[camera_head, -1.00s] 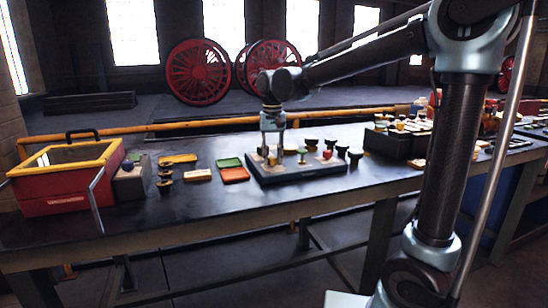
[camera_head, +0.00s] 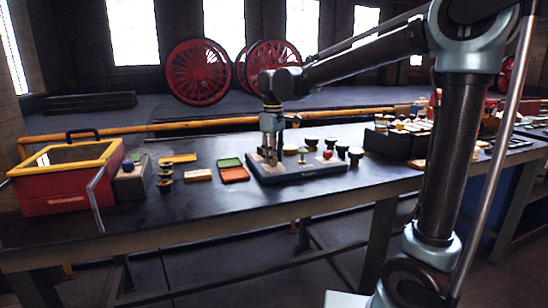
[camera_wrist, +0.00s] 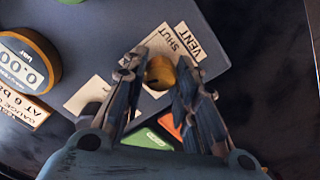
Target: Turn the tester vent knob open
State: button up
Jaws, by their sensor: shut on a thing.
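The tester is a blue-grey block (camera_head: 300,173) on the bench, with small fittings on top. In the wrist view its flat top (camera_wrist: 105,30) carries a white label (camera_wrist: 187,42) reading VENT and SHUT. The small brass-coloured vent knob (camera_wrist: 160,73) sits beside that label. My gripper (camera_wrist: 158,78) is shut on the knob, one finger on each side, pointing down at it. In the head view my gripper (camera_head: 271,158) stands at the tester's left part and hides the knob. The knob's exact turn angle is hard to tell.
A round gauge (camera_wrist: 24,60) reading 0.00 bar is at the wrist view's left. Green (camera_head: 230,162) and orange (camera_head: 234,175) trays lie left of the tester. A red box (camera_head: 65,190) stands far left. Dark round pieces (camera_head: 355,156) stand close on the right.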

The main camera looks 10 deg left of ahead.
jog(key=n, duration=0.4)
jog(key=shift+w+d+n, duration=0.15)
jog(key=shift+n, duration=0.25)
dwell(0.4)
jog(key=o, duration=1.1)
jog(key=shift+w, duration=0.1)
jog(key=shift+r, duration=0.1)
jog(key=shift+r, duration=0.3)
notch_tip(320, 180, up, 11)
jog(key=shift+r, duration=0.1)
